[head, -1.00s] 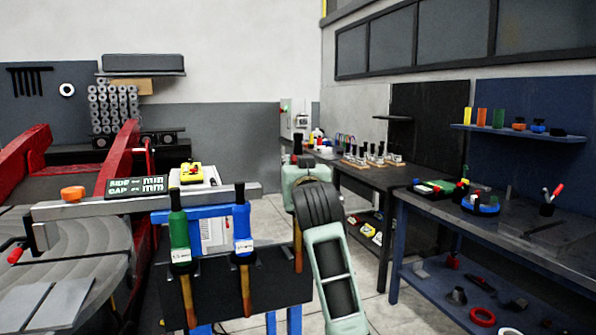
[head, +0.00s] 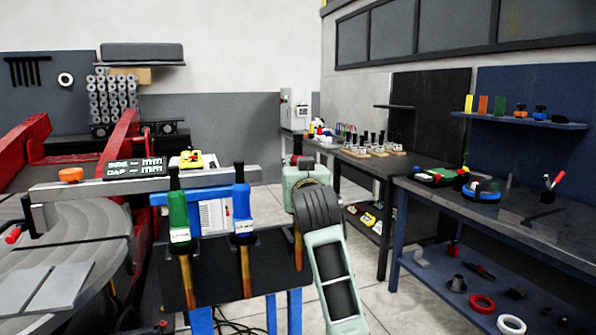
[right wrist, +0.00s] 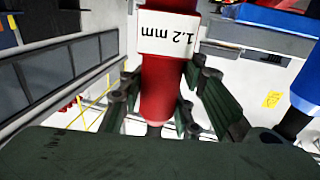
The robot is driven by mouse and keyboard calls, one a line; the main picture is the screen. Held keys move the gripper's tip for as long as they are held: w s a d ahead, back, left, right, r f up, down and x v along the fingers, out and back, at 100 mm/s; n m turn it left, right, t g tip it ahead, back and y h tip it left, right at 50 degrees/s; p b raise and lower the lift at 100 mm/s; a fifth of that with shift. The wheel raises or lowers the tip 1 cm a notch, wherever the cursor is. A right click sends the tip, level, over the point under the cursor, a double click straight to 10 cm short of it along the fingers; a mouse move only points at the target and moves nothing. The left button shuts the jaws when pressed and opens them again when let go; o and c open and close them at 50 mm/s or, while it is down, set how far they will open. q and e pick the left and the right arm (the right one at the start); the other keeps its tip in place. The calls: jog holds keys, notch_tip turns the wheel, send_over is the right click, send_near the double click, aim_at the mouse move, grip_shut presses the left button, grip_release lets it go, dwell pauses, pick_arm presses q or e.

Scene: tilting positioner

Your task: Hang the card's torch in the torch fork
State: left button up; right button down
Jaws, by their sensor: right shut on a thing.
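A red torch (right wrist: 165,90) with a white "1.2 mm" label is in the right wrist view. My right gripper (right wrist: 160,108) is shut on it, with dark pads on both sides. In the head view my right forearm hides the gripper and most of this torch; its dark neck (head: 297,144) and orange lower end (head: 298,250) show. A green torch (head: 178,212) and a blue torch (head: 241,208) hang upright on a dark rack (head: 215,270), to the left of my right arm. I cannot tell which part is the torch fork. My left gripper is out of view.
A display board (head: 136,168) with "mm" readings stands behind a grey bar (head: 110,190) at left. Workbenches with small parts (head: 480,215) line the right side. Open floor lies between.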

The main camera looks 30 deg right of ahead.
jog(key=shift+f, duration=0.25)
jog(key=shift+s, duration=0.15)
jog(key=s+d+p+v, duration=0.1)
jog(key=d+v, duration=0.1)
jog(key=v, duration=0.8)
jog(key=shift+s, duration=0.3)
dwell(0.6)
jog(key=shift+a+f, duration=0.1)
jog(key=shift+a, duration=0.05)
